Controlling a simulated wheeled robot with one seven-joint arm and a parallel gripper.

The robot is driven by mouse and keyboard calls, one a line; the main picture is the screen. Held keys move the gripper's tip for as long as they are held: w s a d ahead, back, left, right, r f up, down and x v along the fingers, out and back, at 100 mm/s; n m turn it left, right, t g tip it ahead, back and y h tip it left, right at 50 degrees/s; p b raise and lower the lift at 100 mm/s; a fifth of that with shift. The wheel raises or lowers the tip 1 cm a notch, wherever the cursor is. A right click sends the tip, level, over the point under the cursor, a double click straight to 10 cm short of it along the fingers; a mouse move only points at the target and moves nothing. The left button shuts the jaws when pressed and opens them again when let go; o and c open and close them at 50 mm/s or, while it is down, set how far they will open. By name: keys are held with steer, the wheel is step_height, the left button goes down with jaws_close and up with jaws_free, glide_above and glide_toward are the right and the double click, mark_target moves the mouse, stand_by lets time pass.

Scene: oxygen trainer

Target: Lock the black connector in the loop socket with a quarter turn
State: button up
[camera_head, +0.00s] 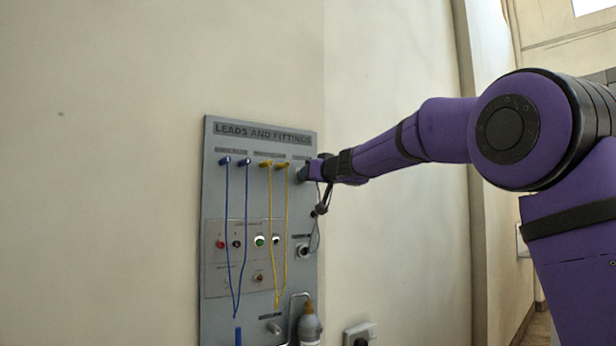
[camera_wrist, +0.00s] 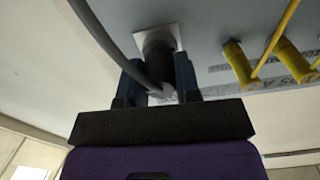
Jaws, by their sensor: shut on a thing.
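My gripper (camera_head: 306,173) is at the upper right of the grey panel, shut on the black connector (camera_wrist: 157,62). In the wrist view my two blue-grey fingers (camera_wrist: 158,88) flank the connector, and its far end meets a white square plate on the panel (camera_wrist: 172,32). How deep it sits and how it is turned cannot be told. A grey cable (camera_wrist: 107,45) runs from it. In the head view my gripper hides the connector and the fitting behind it. Lower on the panel is a round dark-centred socket (camera_head: 303,251); its label is too small to read.
The "LEADS AND FITTINGS" panel (camera_head: 212,190) hangs on a pale wall. Blue leads (camera_head: 227,205) and yellow leads (camera_head: 268,205) hang left of my gripper. A cable loop (camera_head: 318,235) hangs below it. A bottle (camera_head: 309,327) stands lower down. The wall to the right is mostly bare.

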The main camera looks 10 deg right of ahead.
steer(key=shift+v, duration=2.05)
